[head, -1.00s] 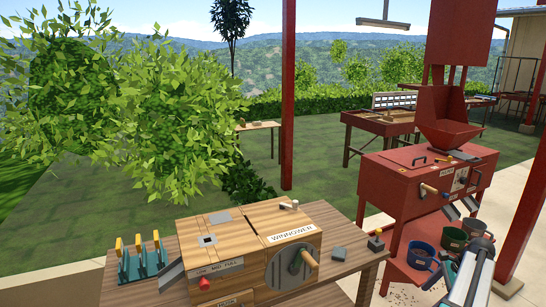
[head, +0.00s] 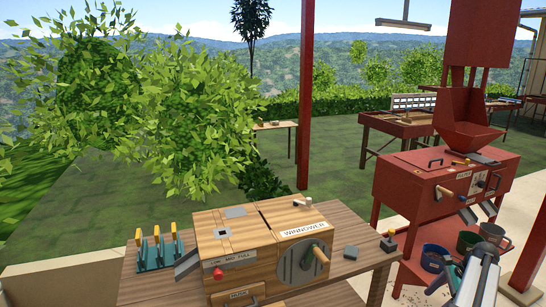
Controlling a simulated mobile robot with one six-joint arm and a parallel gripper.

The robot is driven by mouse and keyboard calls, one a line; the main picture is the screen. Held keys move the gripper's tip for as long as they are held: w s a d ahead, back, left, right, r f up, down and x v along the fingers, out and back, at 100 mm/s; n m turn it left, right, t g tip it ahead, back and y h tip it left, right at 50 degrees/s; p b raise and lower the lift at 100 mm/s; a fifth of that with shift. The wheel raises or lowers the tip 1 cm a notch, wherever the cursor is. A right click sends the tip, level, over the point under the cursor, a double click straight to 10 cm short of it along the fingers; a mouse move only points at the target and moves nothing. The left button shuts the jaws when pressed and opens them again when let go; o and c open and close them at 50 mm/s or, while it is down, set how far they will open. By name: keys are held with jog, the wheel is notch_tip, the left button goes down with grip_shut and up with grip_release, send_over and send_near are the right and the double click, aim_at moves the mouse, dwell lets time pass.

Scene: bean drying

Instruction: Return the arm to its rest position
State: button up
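Part of my arm (head: 474,279) shows at the lower right of the head view, as pale and dark links rising from the bottom edge. It stands in front of the red machine's lower shelf and pots.
A wooden winnower (head: 258,243) with a crank stands on a slatted table (head: 155,290). A rack of yellow-handled tools (head: 160,250) is to its left. A red machine (head: 420,178) with a hopper stands at right, pots (head: 433,258) below.

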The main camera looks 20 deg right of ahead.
jog(key=w+a+f+n+g+y, duration=0.15)
jog(key=w+a+f, duration=0.3)
jog(key=a, duration=0.55)
jog(key=w+a+f+n+g, duration=0.15)
jog(key=w+a+f, duration=0.35)
jog(key=a, duration=0.5)
jog(key=w+a+f+n+g+y, duration=0.15)
jog(key=w+a+f, duration=0.35)
jog(key=a, duration=0.5)
jog(key=s+a+f+n+g+h, duration=0.1)
jog(key=s+a+f+n, duration=0.25)
jog(key=a, duration=0.45)
jog(key=s+a+f+n+g+h, duration=0.15)
jog(key=s+a+f, duration=0.3)
jog(key=a, duration=0.45)
jog(key=s+a+f+n+g, duration=0.1)
jog(key=s+a+f+n, duration=0.3)
jog(key=a, duration=0.4)
jog(key=s+a+f+n+h, duration=0.2)
jog(key=s+f+n, duration=0.1)
jog(key=s+n, duration=0.3)
jog(key=s+a+f+n+h, duration=0.2)
jog(key=s+f+n, duration=0.1)
jog(key=s+n, duration=0.4)
jog(key=shift+s+a+g, duration=0.3)
jog(key=shift+s+g, duration=0.1)
jog(key=shift+s, duration=0.4)
